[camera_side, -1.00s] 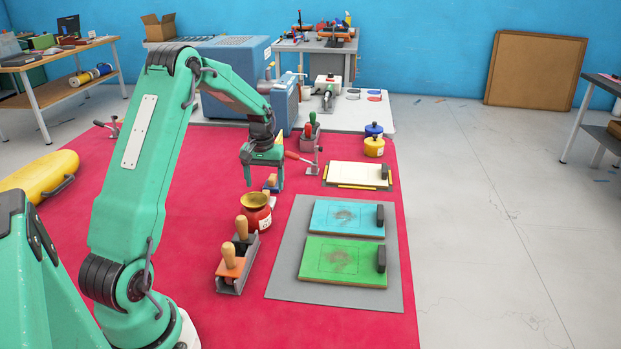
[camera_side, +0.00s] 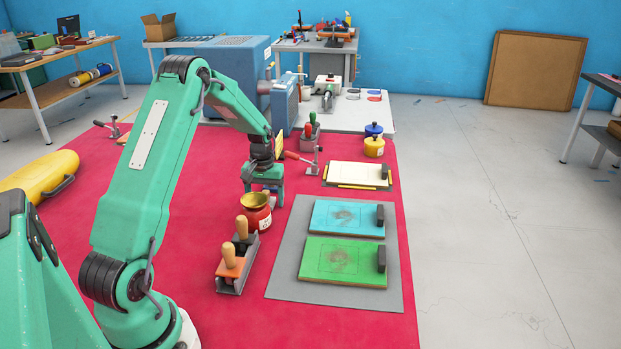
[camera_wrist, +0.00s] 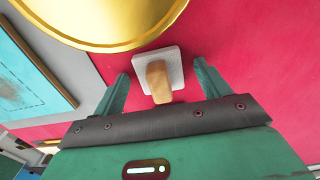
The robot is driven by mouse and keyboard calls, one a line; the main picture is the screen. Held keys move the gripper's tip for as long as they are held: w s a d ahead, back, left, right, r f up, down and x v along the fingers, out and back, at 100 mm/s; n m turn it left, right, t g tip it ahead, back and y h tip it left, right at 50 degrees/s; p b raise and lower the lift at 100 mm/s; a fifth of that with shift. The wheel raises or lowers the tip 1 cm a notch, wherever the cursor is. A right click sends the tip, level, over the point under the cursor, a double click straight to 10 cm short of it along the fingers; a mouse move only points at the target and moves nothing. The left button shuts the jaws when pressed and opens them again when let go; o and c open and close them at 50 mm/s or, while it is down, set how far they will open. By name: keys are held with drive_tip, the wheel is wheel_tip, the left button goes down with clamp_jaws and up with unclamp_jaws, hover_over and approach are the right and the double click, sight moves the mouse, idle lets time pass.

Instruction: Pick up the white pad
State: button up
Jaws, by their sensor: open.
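In the wrist view the white pad (camera_wrist: 172,53) is a pale square plate with a stubby wooden handle (camera_wrist: 157,84) on it. It lies on the red mat just beyond my gripper (camera_wrist: 162,73). My two green fingers are spread apart, one on each side of the handle, with nothing held. Clear gaps show between the handle and both fingers. In the side view my gripper (camera_side: 263,190) points down behind the red pot with the yellow rim (camera_side: 256,208), and it hides most or all of the pad there.
The pot's gold rim (camera_wrist: 100,28) is close to the pad in the wrist view. A rack with wooden-handled tools (camera_side: 236,265) stands in front. Blue (camera_side: 325,216) and green (camera_side: 325,262) boards lie on a grey mat (camera_side: 285,287) at right. A clamp (camera_side: 318,162) stands behind.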

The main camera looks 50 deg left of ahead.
drive_tip(key=shift+c, duration=0.3)
drive_tip(key=c, duration=1)
drive_tip(key=shift+r, duration=0.15)
wheel_tip(320, 180, up, 10)
drive_tip(key=shift+f, duration=0.15)
drive_tip(key=o, duration=0.4)
drive_tip(key=shift+c, duration=1.5)
drive_tip(key=s+d+r, duration=0.2)
drive_tip(key=d, duration=0.1)
drive_tip(key=s+d+r, duration=0.2)
drive_tip(key=s+r, duration=0.1)
drive_tip(key=shift+s+d+r, duration=0.2)
drive_tip(key=shift+s+d, duration=0.15)
drive_tip(key=shift+d, duration=0.05)
drive_tip(key=shift+s+d+r, duration=0.25)
drive_tip(key=shift+s+d, duration=0.2)
